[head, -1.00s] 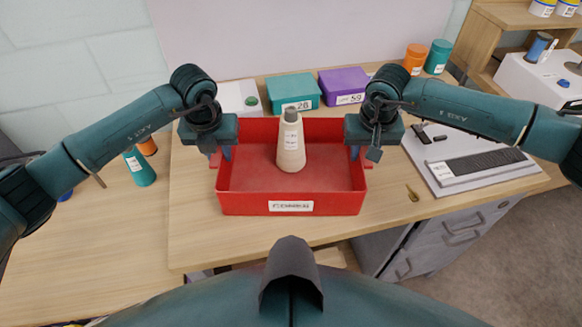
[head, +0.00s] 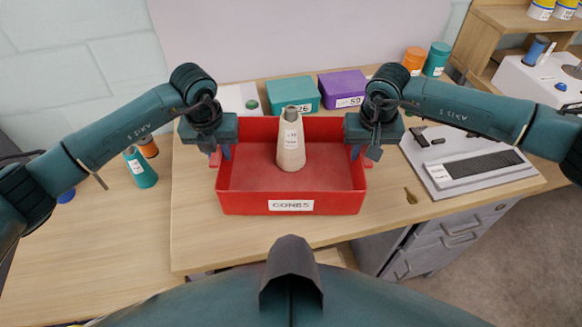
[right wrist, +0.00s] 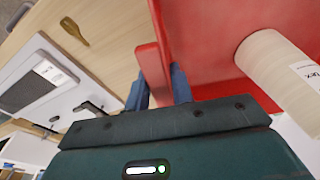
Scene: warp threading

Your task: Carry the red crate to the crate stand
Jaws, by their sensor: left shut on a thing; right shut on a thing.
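The red crate (head: 245,206), labelled "CONES", is held level between my two grippers in the head view. A cream thread cone (head: 291,153) with a grey top stands upright inside it. My left gripper (head: 226,153) is shut on the crate's left side. My right gripper (head: 355,153) is shut on its right side. In the right wrist view the blue fingers (right wrist: 160,88) close around the red handle at the crate wall (right wrist: 152,60), with the cone (right wrist: 282,72) inside. I cannot identify a crate stand in these views.
The wooden table (head: 200,235) lies below. Behind the crate are a teal box (head: 293,95) and a purple box (head: 345,90). A white device (head: 470,160) stands at right, and a small brass tool (head: 411,196) lies before it. A teal bottle (head: 140,168) stands at left.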

